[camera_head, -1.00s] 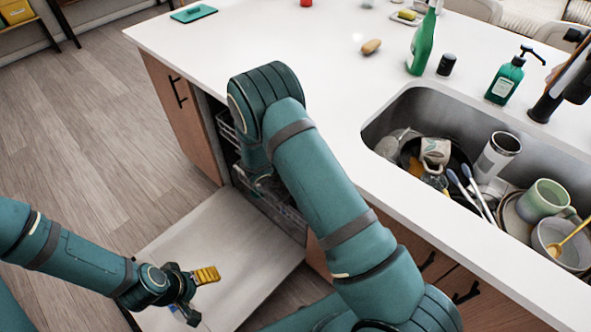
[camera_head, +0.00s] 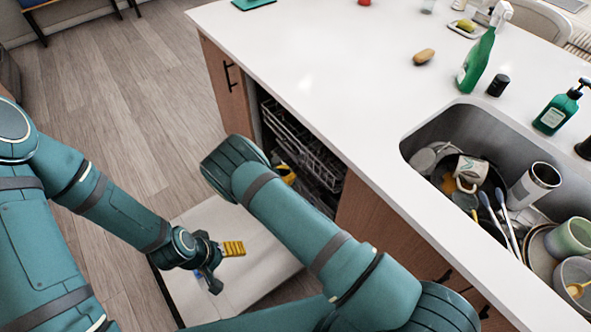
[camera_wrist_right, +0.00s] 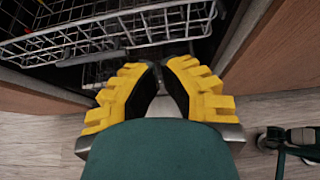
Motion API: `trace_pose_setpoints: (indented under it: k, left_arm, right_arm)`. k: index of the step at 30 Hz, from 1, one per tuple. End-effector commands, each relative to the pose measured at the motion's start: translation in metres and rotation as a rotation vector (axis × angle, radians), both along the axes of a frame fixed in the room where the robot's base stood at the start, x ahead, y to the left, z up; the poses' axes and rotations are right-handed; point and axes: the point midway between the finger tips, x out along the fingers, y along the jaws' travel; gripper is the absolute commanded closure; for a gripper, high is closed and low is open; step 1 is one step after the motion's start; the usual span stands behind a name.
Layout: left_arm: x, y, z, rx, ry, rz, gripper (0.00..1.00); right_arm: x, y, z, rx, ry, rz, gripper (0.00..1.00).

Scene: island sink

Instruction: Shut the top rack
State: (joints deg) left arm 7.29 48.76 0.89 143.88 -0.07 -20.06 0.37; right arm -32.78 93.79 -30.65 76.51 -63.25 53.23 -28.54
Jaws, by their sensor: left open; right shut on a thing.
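The top rack (camera_head: 300,140) is a grey wire basket in the dishwasher opening under the counter. In the right wrist view its wire front (camera_wrist_right: 110,30) runs across the top, just beyond my fingertips. My right gripper (camera_wrist_right: 163,75) has yellow fingers drawn together with dark pads facing each other. What lies between them is hidden, and I cannot tell whether they touch the rack. In the head view my right arm hides most of this gripper (camera_head: 287,174). My left gripper (camera_head: 228,265) is open over the lowered dishwasher door (camera_head: 265,268), away from the rack.
Wooden cabinet fronts (camera_head: 226,92) flank the opening, and the white counter (camera_head: 330,70) overhangs it. A sink (camera_head: 460,125) full of dishes is at right. Lower wire racking (camera_wrist_right: 95,72) shows beneath the top rack. Floor (camera_head: 120,110) is clear at left.

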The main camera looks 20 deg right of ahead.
Motion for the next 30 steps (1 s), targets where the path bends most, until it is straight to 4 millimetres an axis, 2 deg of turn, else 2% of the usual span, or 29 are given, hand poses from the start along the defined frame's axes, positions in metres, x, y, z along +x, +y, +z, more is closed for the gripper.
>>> trace_pose_setpoints:
  k: [13,18,24,30]
  left_arm:
    - [-0.001,0.000,-0.012,0.000,0.002,-0.003,0.23]
    - [-0.001,0.000,-0.012,0.000,0.001,-0.003,0.23]
    - [0.000,0.000,-0.012,0.000,0.001,-0.003,0.23]
    - [0.000,0.000,-0.012,0.000,0.000,-0.002,0.23]
  right_arm:
    - [0.028,-0.070,-0.045,0.000,0.001,-0.002,1.00]
    - [0.037,-0.092,-0.042,0.000,-0.001,-0.003,1.00]
    - [0.042,-0.103,-0.042,0.002,0.000,0.000,1.00]
    - [0.043,-0.104,-0.042,0.002,0.000,0.001,1.00]
